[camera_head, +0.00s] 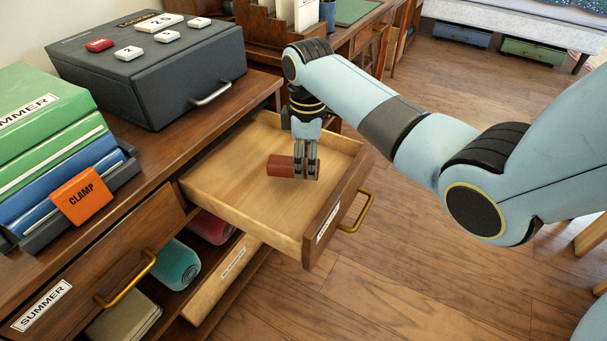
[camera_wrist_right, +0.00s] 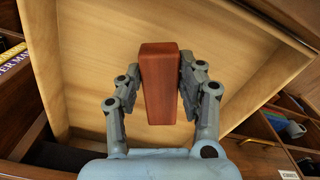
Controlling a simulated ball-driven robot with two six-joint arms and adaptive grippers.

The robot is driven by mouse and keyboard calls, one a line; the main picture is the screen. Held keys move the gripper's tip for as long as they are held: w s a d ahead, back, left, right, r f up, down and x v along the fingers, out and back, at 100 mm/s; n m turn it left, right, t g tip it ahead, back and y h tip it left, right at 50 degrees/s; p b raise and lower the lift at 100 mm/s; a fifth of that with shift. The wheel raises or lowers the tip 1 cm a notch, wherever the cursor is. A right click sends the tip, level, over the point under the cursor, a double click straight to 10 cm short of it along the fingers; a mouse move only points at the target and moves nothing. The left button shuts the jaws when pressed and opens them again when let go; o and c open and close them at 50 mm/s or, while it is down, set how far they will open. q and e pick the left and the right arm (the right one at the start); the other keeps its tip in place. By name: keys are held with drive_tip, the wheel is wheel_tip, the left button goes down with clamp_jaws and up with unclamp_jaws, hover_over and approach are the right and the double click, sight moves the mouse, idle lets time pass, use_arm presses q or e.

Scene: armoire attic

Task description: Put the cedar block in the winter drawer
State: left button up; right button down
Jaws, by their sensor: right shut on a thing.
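The cedar block (camera_head: 280,166), a reddish-brown bar, is held by my right gripper (camera_head: 306,172) over the pulled-out drawer (camera_head: 235,165). The drawer is empty inside, with pale wood walls and floor, a brass handle and a small white label too small to read. In the right wrist view the block (camera_wrist_right: 159,85) sits between the two fingers of the gripper (camera_wrist_right: 160,95), which are closed on its sides. The drawer floor (camera_wrist_right: 95,60) shows behind it. I cannot tell whether the block touches the floor. My left gripper is not in view.
A closed drawer (camera_head: 85,275) labelled SUMMER is at the left. A grey box (camera_head: 150,70) with tags, stacked folders (camera_head: 50,130) and an orange CLAMP tag (camera_head: 81,196) stand on top. Below are a teal roll (camera_head: 176,264) and another labelled drawer (camera_head: 225,275). Wooden floor lies clear at right.

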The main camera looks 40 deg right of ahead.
wheel_tip(320, 180, down, 4)
drive_tip(key=shift+r+b, duration=0.2)
drive_tip(key=shift+b, duration=0.4)
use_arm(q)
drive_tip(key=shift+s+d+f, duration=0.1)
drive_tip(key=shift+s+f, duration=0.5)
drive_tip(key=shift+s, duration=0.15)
use_arm(e)
drive_tip(key=shift+r, duration=0.1)
drive_tip(key=c, duration=0.8)
unclamp_jaws()
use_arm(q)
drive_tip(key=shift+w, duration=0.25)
use_arm(e)
wheel_tip(320, 180, up, 12)
drive_tip(key=p, duration=0.4)
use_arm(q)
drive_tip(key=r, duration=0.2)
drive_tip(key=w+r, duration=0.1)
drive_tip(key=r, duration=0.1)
